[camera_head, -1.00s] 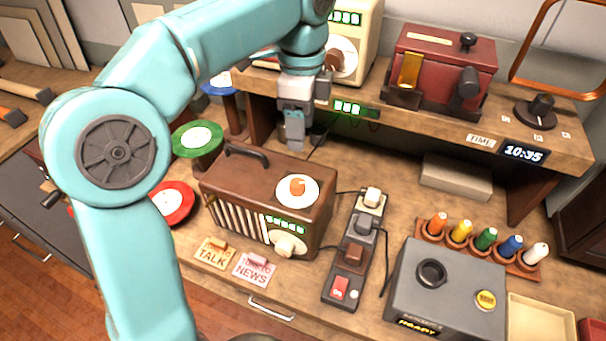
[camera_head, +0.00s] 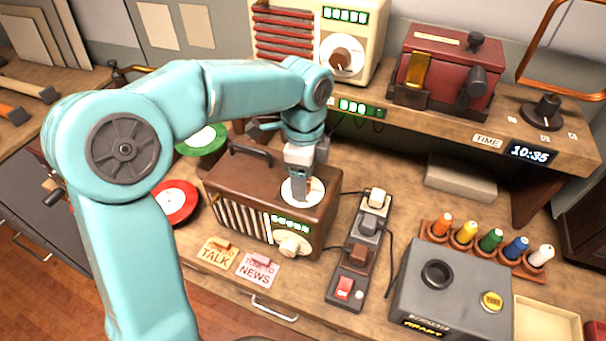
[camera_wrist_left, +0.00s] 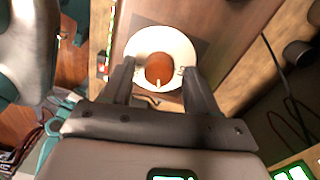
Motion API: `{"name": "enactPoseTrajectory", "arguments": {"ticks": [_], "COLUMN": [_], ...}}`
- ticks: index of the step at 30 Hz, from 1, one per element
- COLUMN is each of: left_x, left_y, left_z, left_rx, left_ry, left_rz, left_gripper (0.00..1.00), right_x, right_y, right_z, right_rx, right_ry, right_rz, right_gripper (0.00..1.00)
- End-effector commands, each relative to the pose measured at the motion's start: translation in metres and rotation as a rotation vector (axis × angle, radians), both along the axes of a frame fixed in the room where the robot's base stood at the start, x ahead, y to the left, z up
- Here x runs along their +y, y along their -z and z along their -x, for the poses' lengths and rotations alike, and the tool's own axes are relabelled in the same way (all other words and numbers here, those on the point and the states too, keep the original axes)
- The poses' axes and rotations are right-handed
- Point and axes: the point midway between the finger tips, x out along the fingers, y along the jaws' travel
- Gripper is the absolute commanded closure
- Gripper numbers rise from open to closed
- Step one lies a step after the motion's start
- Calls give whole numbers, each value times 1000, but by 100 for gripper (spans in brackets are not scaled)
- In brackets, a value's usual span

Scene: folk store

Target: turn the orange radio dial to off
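The orange dial (camera_wrist_left: 158,70) sits on a round white plate (camera_wrist_left: 140,42) on top of the brown wooden radio (camera_head: 230,180). A pale pointer mark shows on the dial's lower edge in the wrist view. In the head view the white plate (camera_head: 316,187) shows, but my gripper hides most or all of the dial. My left gripper (camera_head: 300,192) points down over it. In the wrist view its two fingers (camera_wrist_left: 159,76) are spread, one on each side of the dial, with gaps visible. Contact cannot be told. My right gripper is in neither view.
A cream radio (camera_head: 370,40) and a red box (camera_head: 445,65) stand on the raised shelf behind. A power strip (camera_head: 358,255) lies right of the brown radio. TALK (camera_head: 217,252) and NEWS (camera_head: 258,268) cards lie in front. A grey box (camera_head: 450,290) stands at right.

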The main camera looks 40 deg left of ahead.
Motion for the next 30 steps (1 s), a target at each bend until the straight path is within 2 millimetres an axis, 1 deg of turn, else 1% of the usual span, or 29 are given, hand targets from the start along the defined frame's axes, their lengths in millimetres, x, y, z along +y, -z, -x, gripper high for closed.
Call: {"name": "enactPoseTrajectory", "arguments": {"ticks": [1,2,3,4,5,11,17,23,30], "left_x": [0,0,0,0,0,0,0,0,0], "left_y": [0,0,-1,-1,-1,-1,-1,-1,-1], "left_z": [0,0,0,0,0,0,0,0,0], "left_rx": [0,0,-1,0,0,-1,-3,-5,-7], "left_ry": [0,0,0,0,0,-5,-54,-179,-399], "left_rz": [0,0,0,0,-1,-1,1,1,2], "left_gripper": [56,66,79,89,96,96,96,96,96], "right_x": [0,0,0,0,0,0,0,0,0], "right_y": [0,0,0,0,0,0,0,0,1], "right_z": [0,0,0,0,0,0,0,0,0], "right_rx": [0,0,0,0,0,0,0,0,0], "right_ry": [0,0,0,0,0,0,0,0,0], "right_rz": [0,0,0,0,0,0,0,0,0], "right_gripper": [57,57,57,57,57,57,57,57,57]}}
